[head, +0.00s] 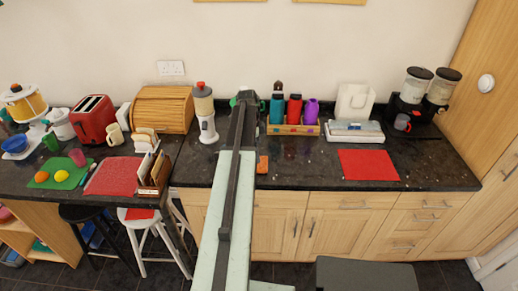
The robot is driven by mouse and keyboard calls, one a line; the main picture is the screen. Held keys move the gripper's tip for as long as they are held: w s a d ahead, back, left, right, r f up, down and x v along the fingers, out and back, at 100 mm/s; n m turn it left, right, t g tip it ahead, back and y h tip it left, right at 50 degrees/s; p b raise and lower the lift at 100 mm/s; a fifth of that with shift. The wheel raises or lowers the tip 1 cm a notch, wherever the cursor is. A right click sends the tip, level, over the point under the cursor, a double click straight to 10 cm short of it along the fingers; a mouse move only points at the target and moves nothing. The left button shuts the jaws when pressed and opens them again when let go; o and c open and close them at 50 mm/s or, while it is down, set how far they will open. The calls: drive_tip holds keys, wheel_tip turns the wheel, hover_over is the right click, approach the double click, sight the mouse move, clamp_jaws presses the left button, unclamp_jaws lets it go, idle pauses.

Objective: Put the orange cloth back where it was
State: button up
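A small orange piece (262,164) lies on the dark granite counter, right beside my arm near the counter's front edge. It may be the orange cloth, but it is small and my arm may cover part of it. My arm reaches forward from the bottom of the view over the counter. My gripper (246,96) is at the arm's far end near the back wall, seen from behind and very small. Its fingers cannot be made out, nor whether it holds anything.
A bread box (164,110) and toaster (94,119) stand left; stools (150,240) stand in front.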

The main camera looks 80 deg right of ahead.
drive_tip(key=r, duration=0.1)
drive_tip(key=r+p, duration=0.1)
drive_tip(key=r, duration=0.1)
drive_tip(key=r+p, duration=0.1)
drive_tip(key=shift+w+r, duration=0.15)
drive_tip(key=shift+w, duration=0.2)
drive_tip(key=w+a+n, duration=0.5)
drive_tip(key=w+a, duration=0.4)
drive_tip(key=w, duration=0.3)
drive_tip(key=w+a+n+t, duration=0.1)
drive_tip(key=w+a+n, duration=0.5)
drive_tip(key=w+a, duration=0.5)
drive_tip(key=w+a+n, duration=0.5)
drive_tip(key=w+a, duration=0.1)
drive_tip(key=w, duration=0.8)
drive_tip(key=w+a+n, duration=0.5)
drive_tip(key=a, duration=0.8)
drive_tip(key=w+a+n, duration=0.5)
drive_tip(key=a, duration=0.8)
drive_tip(key=a+n, duration=0.8)
drive_tip(key=a, duration=1.1)
drive_tip(key=shift+s+a+n+t, duration=0.15)
drive_tip(key=shift+a+n+t, duration=0.15)
drive_tip(key=shift+t, duration=0.1)
